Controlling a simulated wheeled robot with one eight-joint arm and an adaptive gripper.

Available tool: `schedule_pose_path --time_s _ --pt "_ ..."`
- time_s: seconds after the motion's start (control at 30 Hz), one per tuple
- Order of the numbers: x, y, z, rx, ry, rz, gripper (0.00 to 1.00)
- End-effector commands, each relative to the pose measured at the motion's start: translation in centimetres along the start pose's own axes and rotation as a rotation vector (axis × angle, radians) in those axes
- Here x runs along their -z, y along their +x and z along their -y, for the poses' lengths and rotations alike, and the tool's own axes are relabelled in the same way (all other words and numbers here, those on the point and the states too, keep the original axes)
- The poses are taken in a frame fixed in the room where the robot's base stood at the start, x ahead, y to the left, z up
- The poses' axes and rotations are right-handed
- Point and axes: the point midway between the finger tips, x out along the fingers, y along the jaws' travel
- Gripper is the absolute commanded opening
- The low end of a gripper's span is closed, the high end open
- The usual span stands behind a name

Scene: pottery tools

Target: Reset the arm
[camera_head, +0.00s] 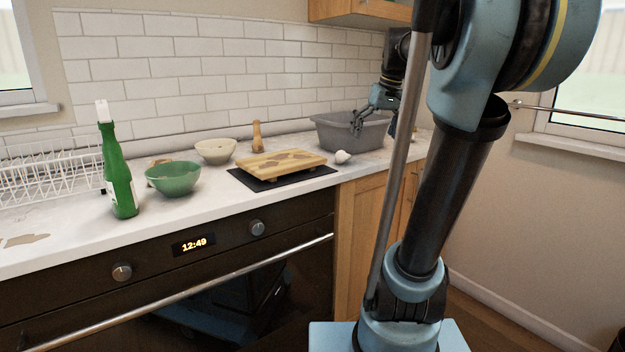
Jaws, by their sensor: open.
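My gripper (370,122) is open, with its fingers pointing down above the grey basin (345,137) at the right end of the counter. No object shows between its fingers. My arm is raised and bent in the right half of the head view, and its upper links cover part of the wall and the cabinet. The inside of the basin is mostly hidden.
A wooden board (280,164) lies on a dark mat (250,184). A small white item (342,157) is beside the basin. A green bowl (173,179), pale bowl (215,150), wooden pestle-like tool (257,137), green bottle (118,175) and white rack (50,172) stand farther left.

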Motion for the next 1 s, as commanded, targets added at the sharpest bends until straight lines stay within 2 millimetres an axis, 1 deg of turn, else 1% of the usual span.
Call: schedule_pose_path --time_s 0.03,0.27,0.3,0.37,0.5,0.6,0.7,0.8,0.9,1.0 --pt "-2.1 1.3 0.6 -0.008 0.012 0.007 1.00" --pt "-10.6 6.8 2.6 -0.051 0.087 0.036 1.00" --pt "-12.1 7.9 2.8 -0.059 0.101 0.041 1.00" --pt "-14.3 9.5 3.2 -0.070 0.120 0.047 1.00" --pt "-19.5 13.4 3.9 -0.099 0.163 0.060 1.00" --pt "-23.0 16.2 4.3 -0.119 0.194 0.067 1.00" --pt "-25.9 18.6 4.5 -0.136 0.219 0.072 1.00" --pt "-27.9 20.3 4.4 -0.149 0.237 0.075 1.00" --pt "-29.0 21.2 4.4 -0.157 0.249 0.077 1.00" --pt "-29.4 21.6 4.5 -0.159 0.252 0.077 1.00"
